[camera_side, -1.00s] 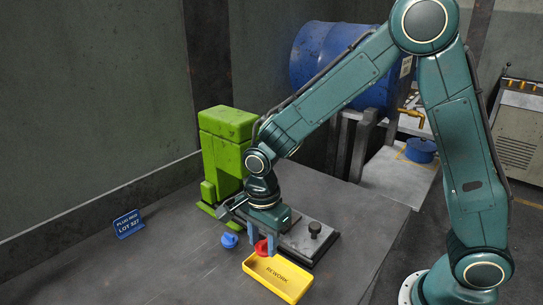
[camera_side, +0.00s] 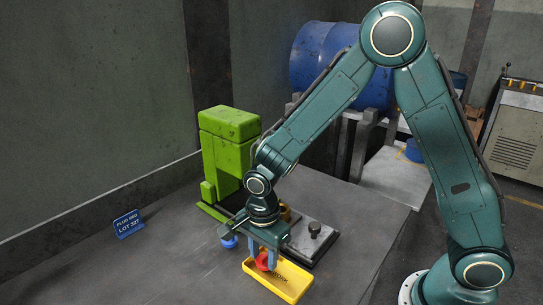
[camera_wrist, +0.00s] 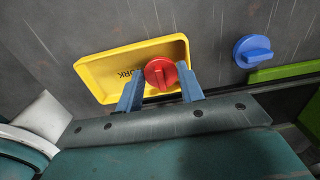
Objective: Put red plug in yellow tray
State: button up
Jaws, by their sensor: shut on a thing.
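The red plug (camera_side: 263,261) is between the two blue fingers of my gripper (camera_side: 263,262), which is shut on it. The plug is over the yellow tray (camera_side: 292,292), toward its upper left part in the side view. In the wrist view the red plug (camera_wrist: 160,72) shows in front of the tray (camera_wrist: 97,72), between the fingertips (camera_wrist: 160,80). I cannot tell whether the plug touches the tray floor. The fingers partly hide the tray's lettering.
A blue plug (camera_side: 229,241) lies left of the tray; it also shows in the wrist view (camera_wrist: 253,51). A green press (camera_side: 226,140) stands behind. A grey plate with a black knob (camera_side: 315,229) lies right of my gripper. The table front left is clear.

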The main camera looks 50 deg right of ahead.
aim_at(263, 257)
jog(key=o, duration=0.9)
jog(key=shift+f, duration=0.1)
jog(key=shift+o, duration=0.2)
notch_tip(263, 257, up, 12)
dwell(0.5)
jog(key=s+d+r+n+t, duration=0.2)
jog(key=s+d+r+n, duration=0.3)
jog(key=s+n, duration=0.4)
jog(key=s+d+r+n+t, duration=0.3)
jog(key=s+d+r+n, duration=0.2)
jog(key=s+n, duration=0.4)
jog(key=shift+s+d+r+t, duration=0.25)
jog(key=shift+d+r+t, duration=0.1)
jog(key=shift+r, duration=0.25)
